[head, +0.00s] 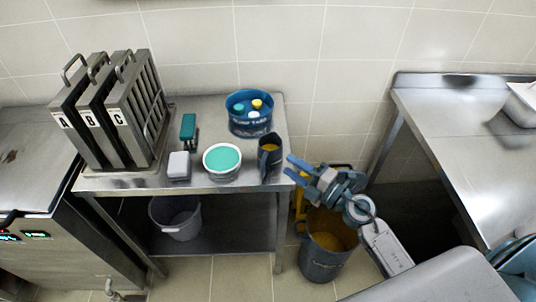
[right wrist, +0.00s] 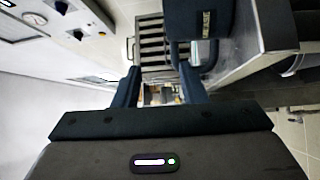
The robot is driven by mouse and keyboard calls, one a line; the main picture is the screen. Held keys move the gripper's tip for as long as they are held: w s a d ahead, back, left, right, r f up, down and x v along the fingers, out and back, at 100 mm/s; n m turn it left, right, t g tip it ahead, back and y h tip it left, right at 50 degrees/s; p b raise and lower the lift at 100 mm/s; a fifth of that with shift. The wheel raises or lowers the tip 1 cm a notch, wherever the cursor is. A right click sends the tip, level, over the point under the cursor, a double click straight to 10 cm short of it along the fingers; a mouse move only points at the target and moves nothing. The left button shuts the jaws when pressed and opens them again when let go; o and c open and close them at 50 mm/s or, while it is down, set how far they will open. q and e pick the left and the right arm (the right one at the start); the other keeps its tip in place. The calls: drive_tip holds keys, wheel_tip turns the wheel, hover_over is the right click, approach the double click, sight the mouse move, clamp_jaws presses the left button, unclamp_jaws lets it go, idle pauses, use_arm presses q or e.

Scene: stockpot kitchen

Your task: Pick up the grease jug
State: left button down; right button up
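The grease jug (head: 269,158) is a dark upright jug with amber contents. It stands near the right front corner of the steel table (head: 140,182). My right gripper (head: 291,170) is just to the right of the jug, its blue fingers spread and pointing toward it. In the right wrist view the dark jug (right wrist: 198,22) with a small label shows at the top, its handle near the right finger. The fingers (right wrist: 158,84) are apart there, with nothing clamped between them. I cannot tell whether a finger touches the handle. My left gripper is not in view.
A teal-filled bowl (head: 222,160), a blue tub (head: 250,113), a white block (head: 179,166) and a green-handled brush (head: 188,131) share the table with racks A, B, C (head: 110,110). A dark bucket (head: 325,262) stands on the floor below my right gripper. A steel counter (head: 465,130) is at right.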

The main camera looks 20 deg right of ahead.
sight(259, 155)
drive_tip(key=shift+n+g+y, duration=0.5)
drive_tip(key=shift+n+g, duration=0.3)
drive_tip(key=w+a, duration=0.1)
drive_tip(key=w+a+f+p, duration=0.1)
drive_tip(key=w, duration=0.1)
drive_tip(key=w+a, duration=0.1)
drive_tip(key=a, duration=0.1)
drive_tip(key=shift+w+f+p, duration=0.2)
drive_tip(key=shift+f+p, duration=0.1)
drive_tip(key=shift+p, duration=0.05)
drive_tip(key=p+x, duration=0.2)
drive_tip(key=x, duration=0.3)
drive_tip(key=shift+r, duration=0.2)
drive_tip(key=shift+w+a+f, duration=0.1)
drive_tip(key=shift+w+f, duration=0.05)
drive_tip(key=shift+w, duration=0.05)
drive_tip(key=shift+c, duration=0.9)
clamp_jaws()
